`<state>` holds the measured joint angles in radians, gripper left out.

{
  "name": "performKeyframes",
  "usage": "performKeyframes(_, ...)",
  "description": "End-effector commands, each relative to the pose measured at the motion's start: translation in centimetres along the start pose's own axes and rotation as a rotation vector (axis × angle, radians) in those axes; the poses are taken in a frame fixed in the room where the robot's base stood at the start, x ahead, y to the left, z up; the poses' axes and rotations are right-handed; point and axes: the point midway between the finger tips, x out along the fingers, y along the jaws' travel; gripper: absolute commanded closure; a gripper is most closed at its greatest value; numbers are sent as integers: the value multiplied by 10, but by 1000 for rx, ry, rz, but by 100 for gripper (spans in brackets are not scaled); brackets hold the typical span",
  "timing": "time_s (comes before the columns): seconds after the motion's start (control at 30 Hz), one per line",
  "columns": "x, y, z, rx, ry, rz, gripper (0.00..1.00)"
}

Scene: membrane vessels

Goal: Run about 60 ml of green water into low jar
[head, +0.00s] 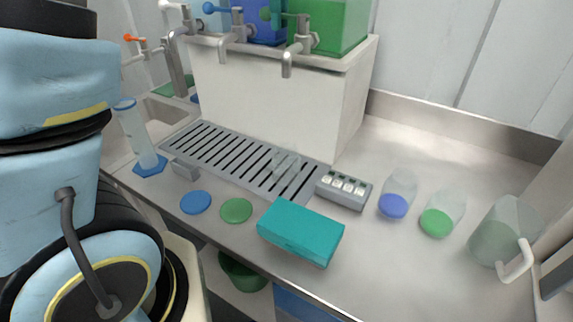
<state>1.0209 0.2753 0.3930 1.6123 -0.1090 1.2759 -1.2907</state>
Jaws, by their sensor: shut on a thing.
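The green water tank (328,22) stands on the white box at the back. A tap (300,40) with a green handle and a downward spout sits in front of it. A faint clear low vessel (286,163) seems to stand on the drip grate below; its contents cannot be made out. Two more small clear vessels stand at the right, one with blue at its bottom (396,206) and one with green (437,222). I cannot tell for sure which is the low jar. My arm fills the left edge; my gripper is not in view.
A clear cylinder (136,132) on a blue foot stands left of the grate (215,146). Blue (195,202) and green (236,210) discs, a teal block (300,232) and a grey button box (343,190) lie in front. A clear jug (500,230) stands far right.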

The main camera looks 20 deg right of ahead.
Motion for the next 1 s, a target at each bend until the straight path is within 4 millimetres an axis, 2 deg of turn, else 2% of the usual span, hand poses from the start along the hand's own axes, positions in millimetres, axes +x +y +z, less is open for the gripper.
performKeyframes(0.57, -1, -24, 6, -449, -1, -1, 100)
performKeyframes(1.0, 0, -24, 5, -466, 0, 0, 100)
